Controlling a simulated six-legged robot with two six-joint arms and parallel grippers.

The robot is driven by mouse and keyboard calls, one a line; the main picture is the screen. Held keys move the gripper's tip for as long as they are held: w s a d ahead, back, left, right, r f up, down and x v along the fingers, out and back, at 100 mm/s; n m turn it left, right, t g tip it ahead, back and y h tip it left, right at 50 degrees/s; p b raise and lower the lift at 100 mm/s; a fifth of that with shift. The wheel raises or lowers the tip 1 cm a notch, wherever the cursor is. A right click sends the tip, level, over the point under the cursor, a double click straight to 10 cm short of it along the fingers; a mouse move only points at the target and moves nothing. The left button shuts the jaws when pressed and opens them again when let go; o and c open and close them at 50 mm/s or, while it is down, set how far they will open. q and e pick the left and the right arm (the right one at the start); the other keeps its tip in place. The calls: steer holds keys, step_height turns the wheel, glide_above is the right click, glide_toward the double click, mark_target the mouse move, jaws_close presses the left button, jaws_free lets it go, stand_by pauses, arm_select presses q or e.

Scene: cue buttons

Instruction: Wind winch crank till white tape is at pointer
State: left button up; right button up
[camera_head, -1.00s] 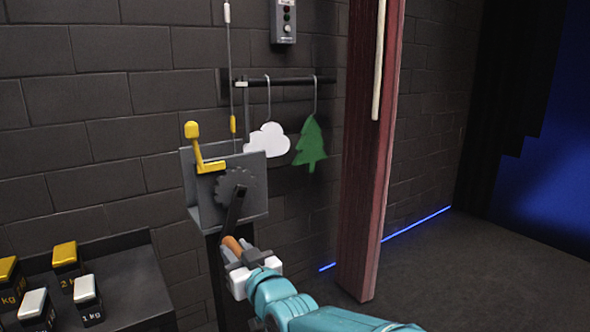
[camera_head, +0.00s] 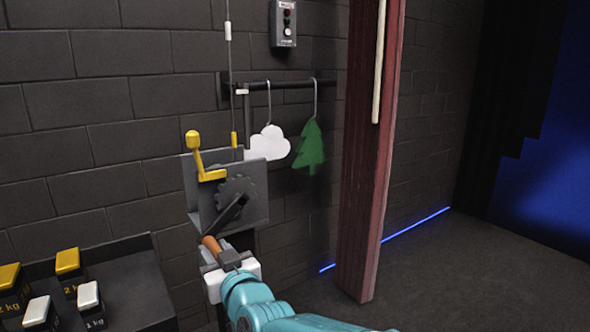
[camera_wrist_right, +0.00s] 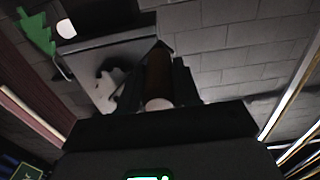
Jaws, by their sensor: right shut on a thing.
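The winch (camera_head: 258,205) is a grey bracket with a dark toothed gear (camera_head: 240,188) on the brick wall. Its dark crank arm (camera_head: 232,212) points down and left to a brown handle (camera_head: 209,244). My right gripper (camera_head: 222,260) is shut on that handle; the handle also shows between the dark fingers in the right wrist view (camera_wrist_right: 158,75). A thin cable rises from the winch, with a white tape (camera_head: 228,31) high up and a yellow band (camera_head: 234,140) low down. A small pale piece (camera_head: 242,91), seemingly the pointer, sits beside the cable, below the white tape. My left gripper is out of view.
A yellow lever (camera_head: 196,160) stands on the winch's left. A white cloud (camera_head: 268,143) and green tree (camera_head: 310,145) hang from a rail. A red post (camera_head: 365,170) stands right, a button box (camera_head: 284,22) above. Several weights (camera_head: 68,262) sit on a dark stand at lower left.

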steer(key=shift+r, duration=0.2)
steer(key=r+p, duration=0.1)
steer(key=s+a+r+p, duration=0.1)
steer(key=r, duration=0.1)
steer(key=r+p, duration=0.1)
steer(key=p, duration=0.1)
steer(key=shift+s+a+r, duration=0.15)
steer(key=shift+a+r, duration=0.15)
steer(key=shift+a, duration=0.05)
steer(key=r+p, duration=0.4)
steer(key=r, duration=0.1)
steer(key=shift+d+r, duration=0.1)
steer(key=shift+d, duration=0.1)
